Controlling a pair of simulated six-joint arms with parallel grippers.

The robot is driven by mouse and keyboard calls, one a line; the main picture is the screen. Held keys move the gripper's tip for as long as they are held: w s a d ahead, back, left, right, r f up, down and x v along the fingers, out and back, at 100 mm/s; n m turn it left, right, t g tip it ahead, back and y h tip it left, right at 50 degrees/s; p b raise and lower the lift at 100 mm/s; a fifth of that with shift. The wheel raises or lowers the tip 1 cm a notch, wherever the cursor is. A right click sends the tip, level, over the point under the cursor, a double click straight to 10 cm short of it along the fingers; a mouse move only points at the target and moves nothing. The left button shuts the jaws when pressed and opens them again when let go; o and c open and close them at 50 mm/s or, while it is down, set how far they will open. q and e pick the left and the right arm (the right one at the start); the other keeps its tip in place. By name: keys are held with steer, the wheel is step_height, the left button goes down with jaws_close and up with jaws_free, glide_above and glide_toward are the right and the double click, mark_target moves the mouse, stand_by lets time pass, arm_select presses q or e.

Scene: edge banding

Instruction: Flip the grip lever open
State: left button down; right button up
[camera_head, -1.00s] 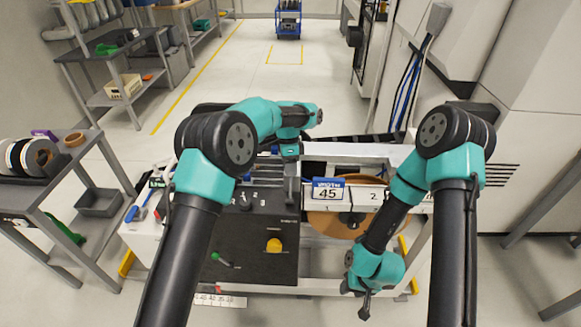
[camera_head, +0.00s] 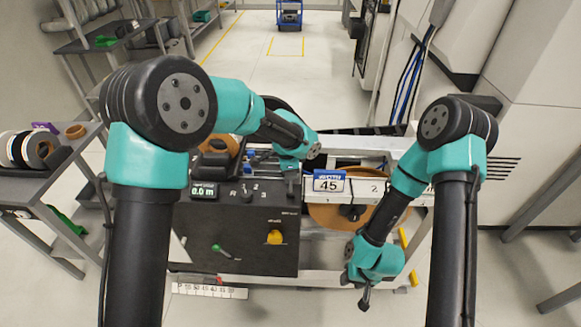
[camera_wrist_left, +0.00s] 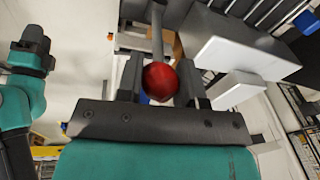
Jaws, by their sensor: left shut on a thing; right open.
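The grip lever shows in the left wrist view as a grey rod (camera_wrist_left: 157,35) ending in a round red knob (camera_wrist_left: 160,81). My left gripper (camera_wrist_left: 159,88) is shut on the red knob, with one dark finger on each side of it. In the head view my left wrist reaches over the back of the machine, and the knob and the left fingertips are hidden there. My right gripper (camera_head: 364,299) is open and empty. It hangs low in front of the machine's right side, apart from the lever.
The machine's dark front panel (camera_head: 243,240) carries a yellow knob (camera_head: 275,237), a green-tipped handle (camera_head: 222,250) and a display (camera_head: 203,191). A grey cart (camera_head: 40,190) with rolls is at left.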

arm_select(q)
steer(key=shift+s, duration=0.15)
stand_by(0.3)
steer(key=c, duration=1)
jaws_free()
steer(key=shift+c, duration=0.2)
step_height(320, 180, up, 17)
steer(key=s+a, duration=0.2)
steer(key=s, duration=0.1)
